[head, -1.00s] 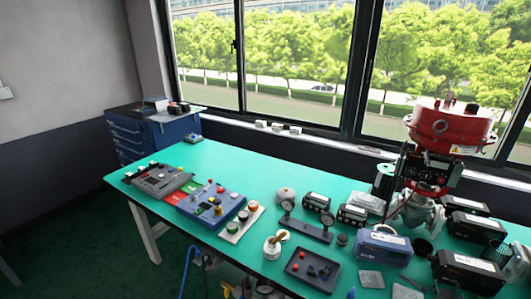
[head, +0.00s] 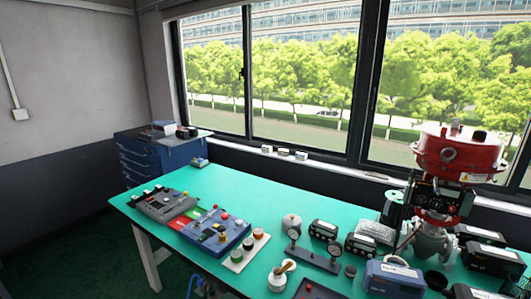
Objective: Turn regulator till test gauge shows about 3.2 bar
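Two small round dial gauges, the left one (head: 294,233) and the right one (head: 333,249), stand on a dark bar-shaped base (head: 313,259) on the green bench. Their readings are too small to make out, and I cannot tell which is the test gauge. A blue panel (head: 216,232) with coloured knobs lies to their left. A grey rounded device (head: 291,221) stands just behind the left gauge. I cannot tell which part is the regulator. Neither of my grippers is in view.
A valve with a red actuator (head: 460,155) stands at the right of the green bench (head: 190,177), among several dark boxes. A white pot (head: 277,279) and a dark tray (head: 316,291) are near the front edge. The bench's back left is mostly clear.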

